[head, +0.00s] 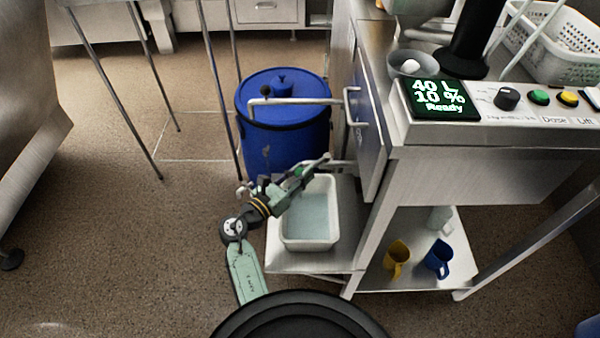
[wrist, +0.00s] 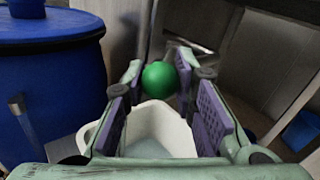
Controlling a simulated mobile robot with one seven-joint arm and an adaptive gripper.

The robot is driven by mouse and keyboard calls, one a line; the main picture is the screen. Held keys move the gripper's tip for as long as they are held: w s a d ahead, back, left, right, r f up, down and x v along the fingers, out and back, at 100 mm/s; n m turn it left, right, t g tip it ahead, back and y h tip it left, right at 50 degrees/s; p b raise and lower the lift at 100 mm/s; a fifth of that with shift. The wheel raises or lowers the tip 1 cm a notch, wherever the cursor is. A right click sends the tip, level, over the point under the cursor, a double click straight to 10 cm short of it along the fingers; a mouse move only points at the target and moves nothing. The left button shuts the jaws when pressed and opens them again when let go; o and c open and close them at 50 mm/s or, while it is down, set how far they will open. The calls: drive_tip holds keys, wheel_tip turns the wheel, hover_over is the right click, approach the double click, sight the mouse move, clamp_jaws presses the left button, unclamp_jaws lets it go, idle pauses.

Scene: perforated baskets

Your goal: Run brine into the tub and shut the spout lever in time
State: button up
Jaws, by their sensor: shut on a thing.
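The white tub (head: 310,245) stands on a low metal shelf under the spout, with pale bluish liquid in it. In the wrist view the tub (wrist: 168,114) shows below and between my fingers. My gripper (head: 308,172) is above the tub's back edge. In the wrist view my gripper (wrist: 160,88) has its purple pads either side of a green ball knob (wrist: 160,78), the spout lever's end, and is shut on it. The metal spout (head: 342,164) is partly hidden by my gripper. I cannot tell the lever's angle or whether brine is running.
A lidded blue barrel (head: 284,135) stands behind the tub. A bent pipe (head: 295,101) crosses before it. The display (head: 440,97) reads 40 L, 10 %, Ready. Yellow (head: 397,258) and blue (head: 439,258) jugs sit on the lower right shelf. Floor at left is mostly clear.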

clamp_jaws()
drive_tip(key=shift+w, duration=0.1)
drive_tip(key=shift+w+a+r+m+g+h+p, duration=0.15)
drive_tip(key=shift+w+a+m+g+h+p, duration=0.25)
drive_tip(key=shift+m+g+h+p, duration=0.15)
drive_tip(key=shift+w+a+f+m+g+h, duration=0.1)
drive_tip(key=shift+w+m+g+h, duration=0.2)
drive_tip(key=shift+m+g+h, duration=0.3)
drive_tip(key=shift+w+a+f+m+g+h, duration=0.1)
drive_tip(key=shift+w+m+g+h, duration=0.25)
drive_tip(key=shift+g, duration=0.3)
drive_tip(key=shift+s, duration=0.1)
drive_tip(key=o, duration=0.9)
unclamp_jaws()
drive_tip(key=shift+c, duration=0.2)
drive_tip(key=shift+a, duration=0.1)
